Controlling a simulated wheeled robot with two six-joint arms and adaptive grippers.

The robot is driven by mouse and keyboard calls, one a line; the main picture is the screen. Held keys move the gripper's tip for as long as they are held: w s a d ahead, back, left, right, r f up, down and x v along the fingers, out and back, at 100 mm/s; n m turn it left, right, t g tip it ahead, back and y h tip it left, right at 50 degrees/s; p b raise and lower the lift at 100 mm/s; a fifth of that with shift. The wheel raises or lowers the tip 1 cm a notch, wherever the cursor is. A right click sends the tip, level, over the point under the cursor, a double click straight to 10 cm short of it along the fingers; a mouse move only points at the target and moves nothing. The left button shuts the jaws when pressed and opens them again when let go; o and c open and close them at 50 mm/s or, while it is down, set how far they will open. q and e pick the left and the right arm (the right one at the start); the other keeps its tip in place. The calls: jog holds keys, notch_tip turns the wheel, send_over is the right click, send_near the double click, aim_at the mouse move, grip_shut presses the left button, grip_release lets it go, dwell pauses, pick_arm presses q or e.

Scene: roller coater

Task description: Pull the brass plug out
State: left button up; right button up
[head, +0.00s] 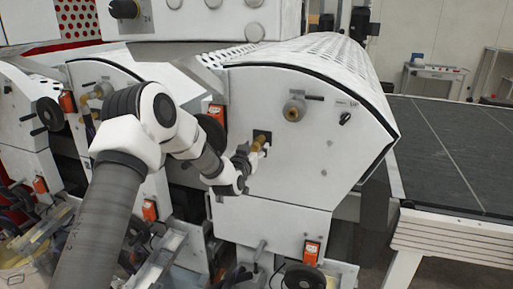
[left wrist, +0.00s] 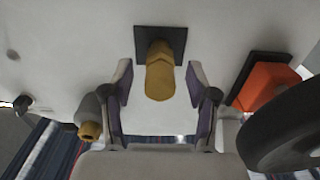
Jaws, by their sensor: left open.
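The brass plug (head: 259,141) sticks out of a dark square plate (head: 266,134) on the white side panel of the coater. In the left wrist view the plug (left wrist: 160,74) stands between the two fingers, with a gap on each side, and its dark plate (left wrist: 178,37) lies behind it. My left gripper (left wrist: 160,86) is open around the plug; in the head view the gripper (head: 252,155) is at the panel, partly covering the plug's lower left. My right gripper is not in view.
A grey knob with a brass centre (head: 293,110) and a small black switch (head: 344,118) sit on the panel. A black handwheel (left wrist: 290,125) and an orange box (left wrist: 265,82) are close right of the gripper in the left wrist view. A dark conveyor table (head: 455,150) stands right.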

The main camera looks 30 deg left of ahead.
aim_at(254, 149)
pick_arm(q)
grip_shut()
jog(key=shift+s+f, duration=0.1)
jog(key=shift+s, duration=0.15)
jog(key=shift+v, duration=0.8)
jog(key=shift+s+d, duration=0.15)
jog(key=shift+s, duration=0.15)
jog(key=shift+p+v, duration=0.3)
jog(key=shift+v, duration=1.35)
jog(key=shift+v, duration=1.5)
